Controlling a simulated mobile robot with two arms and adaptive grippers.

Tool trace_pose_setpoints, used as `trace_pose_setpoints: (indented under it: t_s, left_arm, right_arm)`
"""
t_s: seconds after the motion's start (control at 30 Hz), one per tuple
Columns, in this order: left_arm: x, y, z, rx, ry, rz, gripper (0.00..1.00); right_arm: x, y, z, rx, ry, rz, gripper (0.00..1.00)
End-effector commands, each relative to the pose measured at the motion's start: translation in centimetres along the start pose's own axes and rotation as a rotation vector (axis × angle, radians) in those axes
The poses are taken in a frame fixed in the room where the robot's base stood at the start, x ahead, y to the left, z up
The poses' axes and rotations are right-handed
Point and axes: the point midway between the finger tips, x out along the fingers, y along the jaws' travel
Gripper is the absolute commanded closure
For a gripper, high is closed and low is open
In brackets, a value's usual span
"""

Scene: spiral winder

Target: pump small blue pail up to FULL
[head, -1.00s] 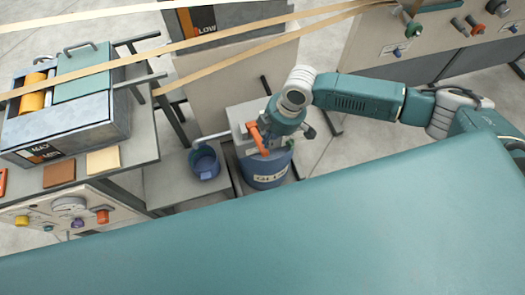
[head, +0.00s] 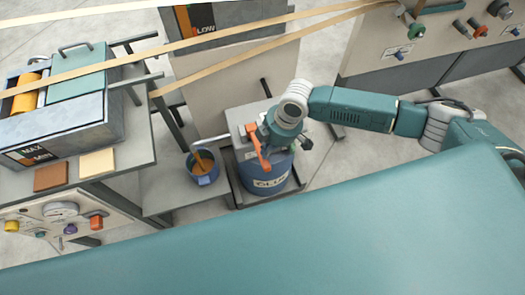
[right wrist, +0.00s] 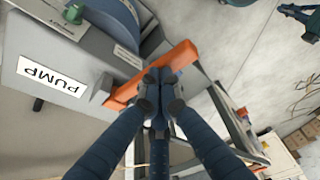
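The small blue pail (head: 206,179) stands upright on a low grey shelf, under the pump spout. A tan-brown streak of glue (head: 203,160) shows at its mouth and inside it; the exact level is hard to tell. The blue glue drum (head: 267,182) stands to its right, with the grey pump on top. The pump's orange lever (head: 258,148) also shows in the right wrist view (right wrist: 183,56), beside the PUMP label (right wrist: 49,77). My right gripper (right wrist: 160,88) is closed around the lever's middle. My left gripper is out of view.
A grey bench with a glue trough (head: 85,120) stands at the left, with a control panel (head: 60,215) below. Paper strips (head: 150,52) cross above. Another control panel (head: 440,45) is at the upper right. A large teal surface fills the foreground.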

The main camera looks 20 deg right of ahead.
Motion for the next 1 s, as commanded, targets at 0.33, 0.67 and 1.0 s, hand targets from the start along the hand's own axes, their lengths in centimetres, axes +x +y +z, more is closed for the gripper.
trace_pose_setpoints:
  t_s: [0.33,0.67,1.0]
  left_arm:
    - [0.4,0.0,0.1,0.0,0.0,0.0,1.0]
    - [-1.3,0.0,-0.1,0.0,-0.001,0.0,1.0]
    - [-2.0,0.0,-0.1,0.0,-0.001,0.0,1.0]
  right_arm:
    - [0.9,0.0,0.3,0.0,-0.002,0.001,1.0]
    - [-0.4,0.0,1.6,0.004,-0.006,-0.001,1.0]
    - [-0.8,0.0,3.0,0.0,-0.002,0.0,1.0]
